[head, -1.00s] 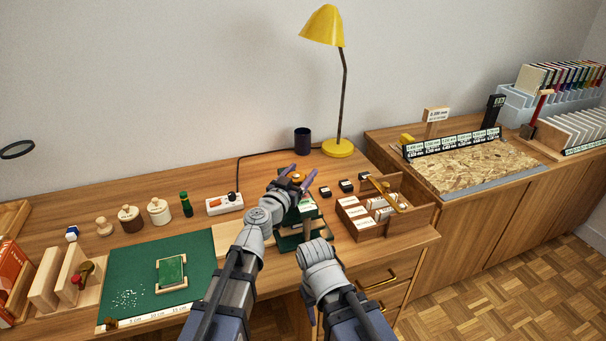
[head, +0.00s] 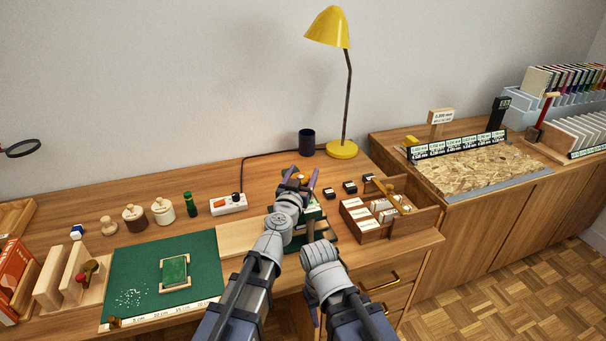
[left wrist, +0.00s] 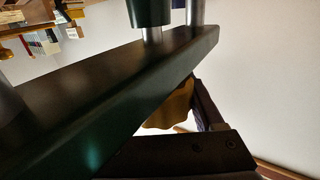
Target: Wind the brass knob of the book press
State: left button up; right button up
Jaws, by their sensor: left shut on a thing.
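The dark green book press (head: 318,232) stands near the front edge of the desk, partly hidden behind my arms. In the left wrist view its thick dark crossbeam (left wrist: 110,85) and metal posts fill much of the picture. The brass knob (left wrist: 174,108) shows there beside the beam, between my dark fingers, partly covered. My left gripper (head: 302,177) is at the top of the press, shut on the knob.
A wooden box of cards (head: 362,222) stands close right of the press, with small black-topped items (head: 349,187) behind it. A yellow lamp (head: 342,149) stands behind.

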pick_arm(q)
jog(key=o, duration=1.4)
jog(key=shift+v, duration=3.95)
